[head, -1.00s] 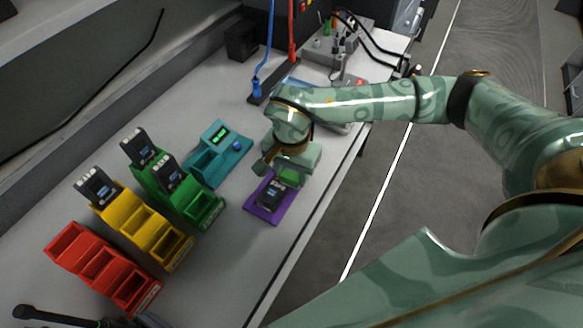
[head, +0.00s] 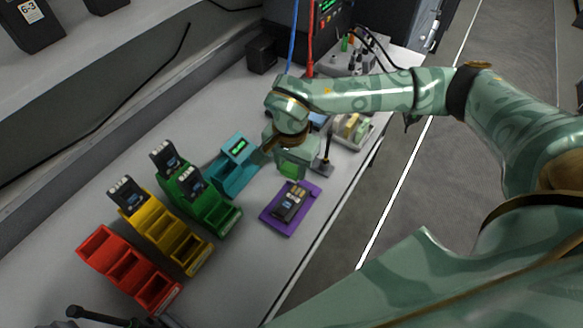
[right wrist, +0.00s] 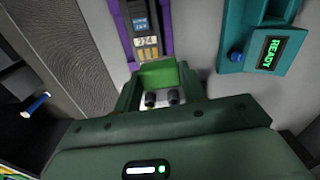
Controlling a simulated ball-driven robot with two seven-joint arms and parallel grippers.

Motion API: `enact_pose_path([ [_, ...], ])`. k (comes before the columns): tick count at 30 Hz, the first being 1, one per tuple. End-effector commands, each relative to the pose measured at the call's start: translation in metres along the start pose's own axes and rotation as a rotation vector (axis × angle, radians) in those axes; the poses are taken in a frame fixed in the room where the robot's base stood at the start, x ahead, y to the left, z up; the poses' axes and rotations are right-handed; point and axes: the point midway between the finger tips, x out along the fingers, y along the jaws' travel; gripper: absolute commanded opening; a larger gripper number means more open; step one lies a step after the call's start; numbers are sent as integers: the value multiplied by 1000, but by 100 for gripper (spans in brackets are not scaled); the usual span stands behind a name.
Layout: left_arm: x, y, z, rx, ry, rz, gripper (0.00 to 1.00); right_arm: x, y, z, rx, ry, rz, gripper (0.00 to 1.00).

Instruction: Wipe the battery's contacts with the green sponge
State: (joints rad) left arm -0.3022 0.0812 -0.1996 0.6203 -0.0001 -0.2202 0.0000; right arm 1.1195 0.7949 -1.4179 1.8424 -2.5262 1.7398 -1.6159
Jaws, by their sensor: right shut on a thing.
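The battery (head: 288,205) is a black block with a label, lying on a purple mat (head: 303,214). Its gold contacts (head: 296,188) face my right gripper. In the right wrist view the battery (right wrist: 139,22) and its contacts (right wrist: 147,48) are at the top centre. My right gripper (head: 292,163) is shut on the green sponge (right wrist: 158,75), which shows green below the gripper in the head view (head: 289,171). The sponge is just beyond the battery's contact end and appears apart from it. My left gripper is not in view.
A teal device (head: 235,170) with a lit screen reading READY (right wrist: 269,51) stands beside the mat. Red (head: 125,268), yellow (head: 165,235) and green (head: 205,205) bins stand at left, with several batteries in the yellow and green ones. A grey tray (head: 352,140) is behind my gripper.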

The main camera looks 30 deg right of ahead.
Motion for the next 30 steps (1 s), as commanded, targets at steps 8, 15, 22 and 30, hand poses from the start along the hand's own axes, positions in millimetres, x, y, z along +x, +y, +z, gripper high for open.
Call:
enact_pose_path([
  [8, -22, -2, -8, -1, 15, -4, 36, -27, 0, -2, 13, 2, -2, 22],
  [15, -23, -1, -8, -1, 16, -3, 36, -28, 0, -2, 16, 1, 0, 22],
  [22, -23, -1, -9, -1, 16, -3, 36, -28, 0, -2, 16, 1, 0, 22],
  [30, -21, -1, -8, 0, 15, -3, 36, -30, -8, 3, 0, 0, -13, 22],
])
